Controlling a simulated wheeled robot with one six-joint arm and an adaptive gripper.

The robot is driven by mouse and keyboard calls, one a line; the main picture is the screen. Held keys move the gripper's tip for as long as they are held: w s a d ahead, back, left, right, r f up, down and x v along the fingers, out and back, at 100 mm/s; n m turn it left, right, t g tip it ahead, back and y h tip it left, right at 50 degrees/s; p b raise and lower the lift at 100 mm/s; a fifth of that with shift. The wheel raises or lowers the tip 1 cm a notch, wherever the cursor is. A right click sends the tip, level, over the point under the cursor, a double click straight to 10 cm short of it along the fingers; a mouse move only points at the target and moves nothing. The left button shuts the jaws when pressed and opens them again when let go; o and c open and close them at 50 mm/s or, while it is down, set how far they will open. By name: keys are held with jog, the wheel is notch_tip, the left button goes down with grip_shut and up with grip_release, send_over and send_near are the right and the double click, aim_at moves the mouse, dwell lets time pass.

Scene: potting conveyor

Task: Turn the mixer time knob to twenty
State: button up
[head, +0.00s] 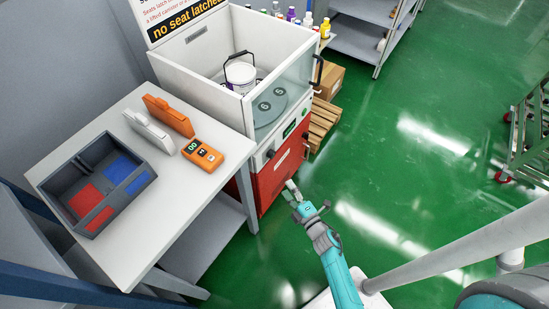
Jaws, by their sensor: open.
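The mixer (222,103) is a white open-topped box with a red lower front and a clear front panel. Its control strip carries a small green display (289,127), a dark round knob (271,153) at the left and another dark part (306,135) at the right. I cannot tell which is the time knob, and no dial marks or setting can be read. My gripper (291,191) is open and empty, in front of the red lower front and below the control strip, apart from both knobs in the picture.
A white table (145,238) at left holds a grey bin (57,198) with red and blue parts, orange and white upright pieces and an orange handheld device (202,155). A white bucket (240,74) stands in the mixer. A pallet (323,122) lies right of it.

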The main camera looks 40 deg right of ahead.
jog(key=n, duration=0.2)
send_near(273, 156)
jog(key=w, duration=0.9)
jog(key=shift+d, duration=0.3)
jog(key=c, duration=1.2)
